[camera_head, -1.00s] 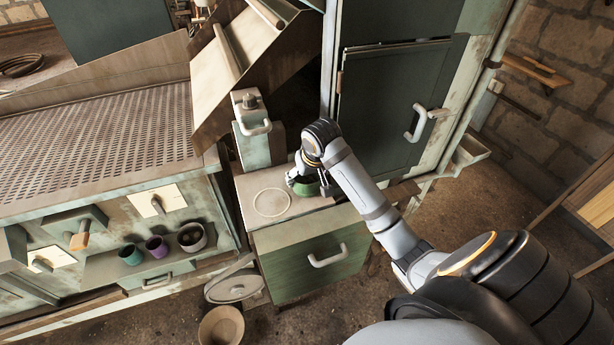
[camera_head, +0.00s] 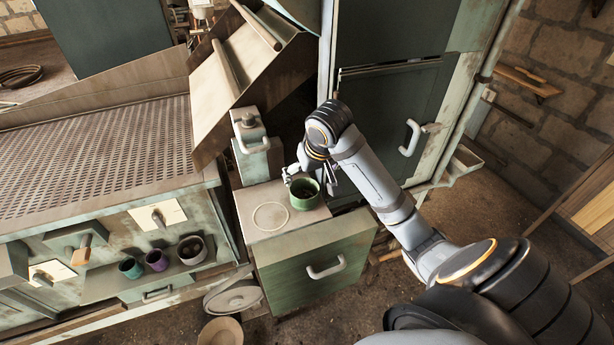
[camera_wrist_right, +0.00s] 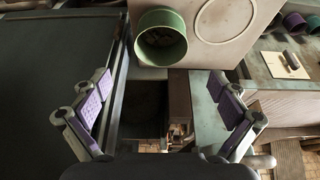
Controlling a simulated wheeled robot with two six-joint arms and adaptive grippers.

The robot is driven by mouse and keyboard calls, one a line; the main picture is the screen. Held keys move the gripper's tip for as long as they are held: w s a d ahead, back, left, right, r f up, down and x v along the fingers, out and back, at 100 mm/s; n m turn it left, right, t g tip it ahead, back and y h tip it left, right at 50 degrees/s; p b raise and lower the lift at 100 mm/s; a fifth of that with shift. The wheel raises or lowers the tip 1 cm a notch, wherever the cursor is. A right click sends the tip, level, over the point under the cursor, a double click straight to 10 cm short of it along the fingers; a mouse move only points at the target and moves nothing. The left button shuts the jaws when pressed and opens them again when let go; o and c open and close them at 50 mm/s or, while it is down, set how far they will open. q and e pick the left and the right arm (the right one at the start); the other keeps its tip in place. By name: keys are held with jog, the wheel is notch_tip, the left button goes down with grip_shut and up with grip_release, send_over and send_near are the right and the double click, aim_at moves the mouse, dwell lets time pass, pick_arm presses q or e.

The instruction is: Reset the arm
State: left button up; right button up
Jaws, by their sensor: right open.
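My right arm (camera_head: 375,185) reaches in from the lower right. My right gripper (camera_head: 309,176) is just behind the green cup (camera_head: 304,195), which stands upright on the drawer cabinet's top beside a pale ring mark. In the right wrist view, the right gripper (camera_wrist_right: 162,103) is open, its purple-padded fingers wide apart with nothing between them. The green cup (camera_wrist_right: 162,40) is beyond the fingertips there, apart from them. My left gripper is not in view.
The cabinet top (camera_head: 247,205) is clear around the ring mark. A handled grey-green box (camera_head: 252,160) stands behind it. A tall dark green door (camera_head: 395,120) is close behind my arm. Three small cups, one of them purple (camera_head: 156,260), stand on a low shelf at left.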

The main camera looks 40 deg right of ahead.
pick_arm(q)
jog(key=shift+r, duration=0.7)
pick_arm(e)
jog(key=shift+s+r, duration=0.3)
jog(key=shift+r, duration=0.35)
jog(key=shift+w+f, duration=0.1)
